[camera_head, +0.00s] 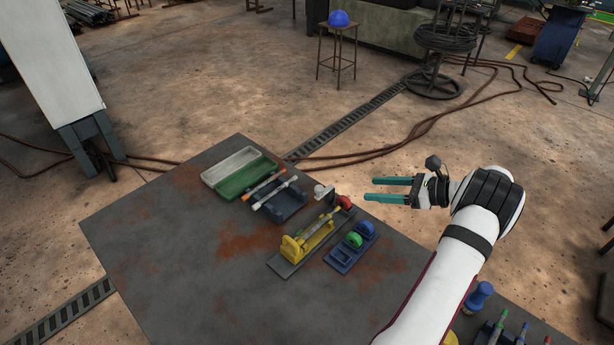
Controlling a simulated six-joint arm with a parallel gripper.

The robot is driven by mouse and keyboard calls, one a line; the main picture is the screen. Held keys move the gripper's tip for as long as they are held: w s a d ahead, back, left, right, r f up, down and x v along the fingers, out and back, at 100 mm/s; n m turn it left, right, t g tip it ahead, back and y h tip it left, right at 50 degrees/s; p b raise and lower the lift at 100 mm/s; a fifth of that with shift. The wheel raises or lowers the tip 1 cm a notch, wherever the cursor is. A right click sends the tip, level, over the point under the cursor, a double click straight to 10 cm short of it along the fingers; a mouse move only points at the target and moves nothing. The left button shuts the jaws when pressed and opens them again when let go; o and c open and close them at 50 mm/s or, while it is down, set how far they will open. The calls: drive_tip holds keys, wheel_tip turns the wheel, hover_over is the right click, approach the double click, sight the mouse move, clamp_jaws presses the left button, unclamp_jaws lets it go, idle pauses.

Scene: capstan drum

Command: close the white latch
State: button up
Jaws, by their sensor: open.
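A small white part (323,192), which looks like the white latch, stands at the far end of a yellow fixture on the rusty grey table. It is too small to tell whether it is open or shut. The fixture has a yellow bracket (293,247), a pale rod and a red knob (344,202) on a long grey base plate (281,267). My gripper (368,189) has two teal fingers, apart and empty, pointing left. In the picture it is to the right of the white part and the red knob, with a gap between.
A blue holder (341,260) with blue and green round pieces lies right of the fixture. A dark rack (291,204) with two rods and a green-and-white tray (248,182) lie left of it. Screwdriver-like tools (500,325) stand at the lower right. The table's left part is clear.

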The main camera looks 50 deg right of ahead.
sight(320, 187)
drive_tip(key=x, duration=1.5)
drive_tip(key=shift+w+f, duration=0.2)
drive_tip(key=shift+c, duration=0.3)
clamp_jaws()
